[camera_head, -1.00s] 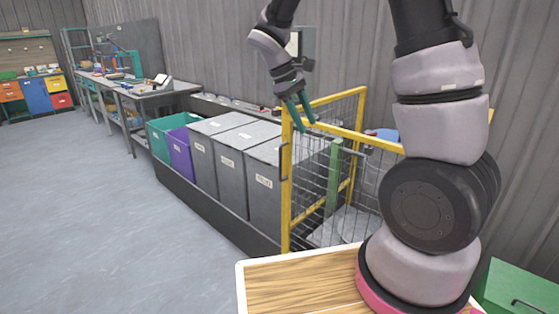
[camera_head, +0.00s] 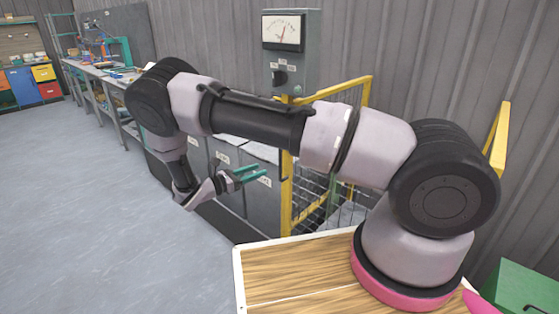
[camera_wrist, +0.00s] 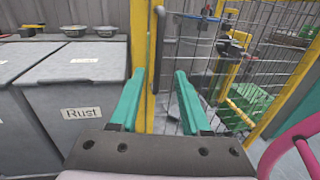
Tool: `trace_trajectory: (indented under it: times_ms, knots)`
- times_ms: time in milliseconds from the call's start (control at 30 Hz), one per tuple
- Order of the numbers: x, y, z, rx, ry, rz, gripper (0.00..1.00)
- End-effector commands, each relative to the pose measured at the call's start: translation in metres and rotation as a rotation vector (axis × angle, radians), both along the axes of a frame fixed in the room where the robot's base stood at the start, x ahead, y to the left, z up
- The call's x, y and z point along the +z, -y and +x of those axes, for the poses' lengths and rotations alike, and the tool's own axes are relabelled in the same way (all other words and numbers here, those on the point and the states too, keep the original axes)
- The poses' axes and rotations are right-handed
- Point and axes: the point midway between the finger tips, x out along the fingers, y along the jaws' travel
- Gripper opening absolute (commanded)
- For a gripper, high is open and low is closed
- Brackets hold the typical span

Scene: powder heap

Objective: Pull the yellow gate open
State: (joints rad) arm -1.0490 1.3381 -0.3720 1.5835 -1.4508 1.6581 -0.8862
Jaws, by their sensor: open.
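The yellow gate (camera_head: 287,208) has a mesh panel and stands right of the grey bins; my arm hides much of it in the head view. In the wrist view its yellow post (camera_wrist: 139,35) rises just beyond my fingers, with a slim grey upright handle (camera_wrist: 158,45) on its right. My gripper (camera_head: 262,173) is open and empty, its teal fingers pointing right towards the post. In the wrist view my gripper (camera_wrist: 159,74) has post and handle in line with the gap between its fingers. I see no clear contact.
Grey lidded bins, one labelled Rust (camera_wrist: 80,85), stand close on the left. A wooden-topped surface (camera_head: 285,275) is in front, and a green box (camera_head: 525,290) at lower right. Open floor lies left.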

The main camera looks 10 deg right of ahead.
Motion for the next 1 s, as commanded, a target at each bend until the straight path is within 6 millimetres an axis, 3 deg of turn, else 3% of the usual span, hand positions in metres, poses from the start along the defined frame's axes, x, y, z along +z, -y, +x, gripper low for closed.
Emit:
trace_trajectory:
  times_ms: [167,633,1000]
  knots:
    - [-0.003,0.009,0.005,0.010,-0.002,-0.016,0.47]
    - [-0.002,0.083,0.039,0.008,-0.002,-0.013,0.47]
    - [-0.003,0.096,0.046,0.011,-0.002,-0.011,0.47]
